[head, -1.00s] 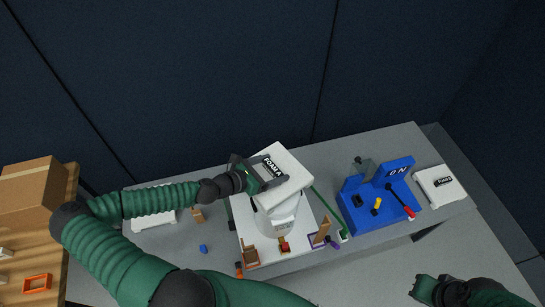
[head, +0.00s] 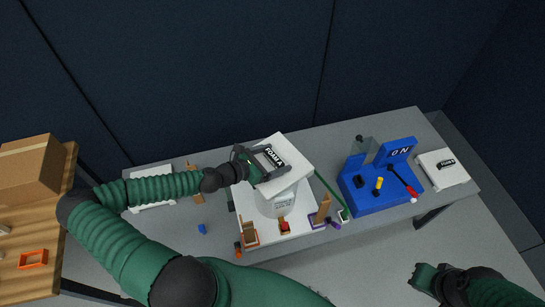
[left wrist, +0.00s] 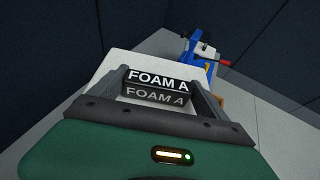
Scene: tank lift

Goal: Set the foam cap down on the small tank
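The white foam cap (head: 291,152), labelled FOAM A, is in my left gripper (head: 267,164). In the left wrist view the two fingers (left wrist: 160,92) close on both sides of its black label block, with the white cap (left wrist: 125,65) behind. The small tank (head: 282,205), a pale cylinder with printed text, stands directly below the cap on a white board. The cap hides the tank's top, so I cannot tell whether they touch. My right gripper (head: 424,279) is low at the right, away from the table, apparently empty; its finger opening is unclear.
A white board (head: 300,226) under the tank carries small wooden and coloured fixtures. A blue machine (head: 375,190) with a red-tipped lever stands to the right, and a second white foam piece (head: 441,170) beyond it. A cardboard box (head: 25,168) is at far left.

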